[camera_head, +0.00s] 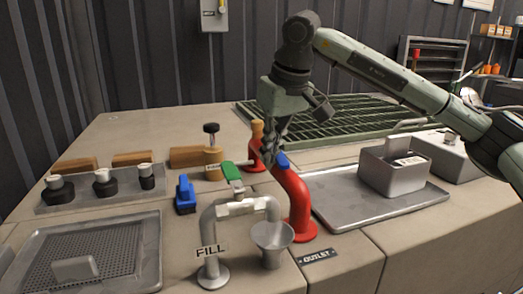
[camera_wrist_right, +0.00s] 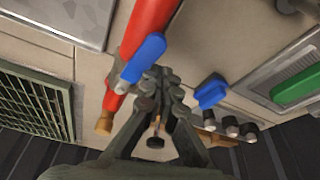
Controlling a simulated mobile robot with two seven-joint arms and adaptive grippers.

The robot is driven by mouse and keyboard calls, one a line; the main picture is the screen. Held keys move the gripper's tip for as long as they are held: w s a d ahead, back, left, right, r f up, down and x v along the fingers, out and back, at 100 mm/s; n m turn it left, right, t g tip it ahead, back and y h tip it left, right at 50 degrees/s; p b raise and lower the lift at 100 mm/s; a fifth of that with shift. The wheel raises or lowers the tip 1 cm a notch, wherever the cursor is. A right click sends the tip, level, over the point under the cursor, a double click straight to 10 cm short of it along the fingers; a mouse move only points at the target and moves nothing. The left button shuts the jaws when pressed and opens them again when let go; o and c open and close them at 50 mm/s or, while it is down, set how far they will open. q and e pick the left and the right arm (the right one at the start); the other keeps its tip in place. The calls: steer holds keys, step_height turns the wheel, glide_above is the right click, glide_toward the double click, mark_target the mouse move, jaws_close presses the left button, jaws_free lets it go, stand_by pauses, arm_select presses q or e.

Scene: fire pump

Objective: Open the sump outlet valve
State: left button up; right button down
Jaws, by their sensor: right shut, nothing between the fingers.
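The outlet valve is a red curved pipe (camera_head: 298,200) with a blue lever (camera_head: 283,160). It rises beside the "OUTLET" label (camera_head: 317,256). In the right wrist view the blue lever (camera_wrist_right: 143,58) lies along the red pipe (camera_wrist_right: 148,25). My right gripper (camera_head: 271,158) points down just left of the blue lever, partly in front of the pipe. My left gripper is in neither view.
The grey "FILL" pipe (camera_head: 206,226) with a green lever (camera_head: 231,172) and a metal cup (camera_head: 272,238) stand left of the outlet. A blue object (camera_head: 185,195), wooden blocks (camera_head: 132,158) and a tray with black knobs (camera_head: 80,199) lie left. A metal tray (camera_head: 345,215) is right.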

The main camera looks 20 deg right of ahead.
steer(key=shift+s+d+n, duration=0.35)
steer(key=shift+d+n, duration=0.25)
steer(key=shift+d, duration=0.4)
steer(key=shift+d, duration=0.1)
steer(key=a, duration=0.4)
step_height(320, 180, up, 10)
steer(key=d, duration=0.2)
steer(key=shift+d+f, duration=0.25)
